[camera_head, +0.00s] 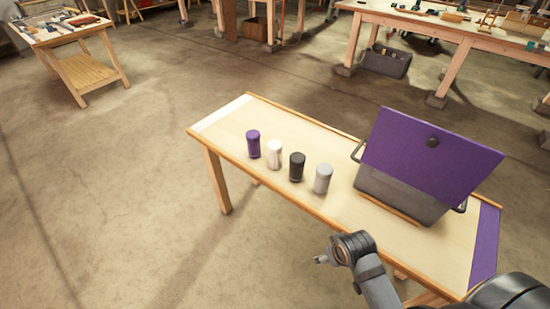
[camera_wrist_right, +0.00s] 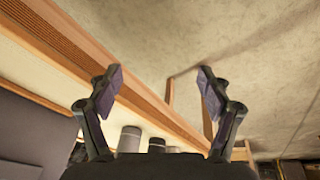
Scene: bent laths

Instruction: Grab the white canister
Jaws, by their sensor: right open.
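The white canister (camera_head: 275,155) stands upright on the wooden table (camera_head: 400,233), second from the left in a row. A purple canister (camera_head: 253,144) is to its left, and a black canister (camera_head: 296,167) and a grey canister (camera_head: 323,179) are to its right. My right gripper (camera_head: 322,260) is off the table's front edge, apart from the canisters. In the right wrist view my right gripper (camera_wrist_right: 157,82) is open with nothing between its fingers. Some canisters show low in that view, partly hidden; I cannot surely tell the white one there. My left gripper is out of view.
A dark grey box (camera_head: 400,195) with a raised purple lid (camera_head: 430,145) stands on the table's right part. The table's left end is clear. Other workbenches (camera_head: 75,32) stand farther back, with open floor between.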

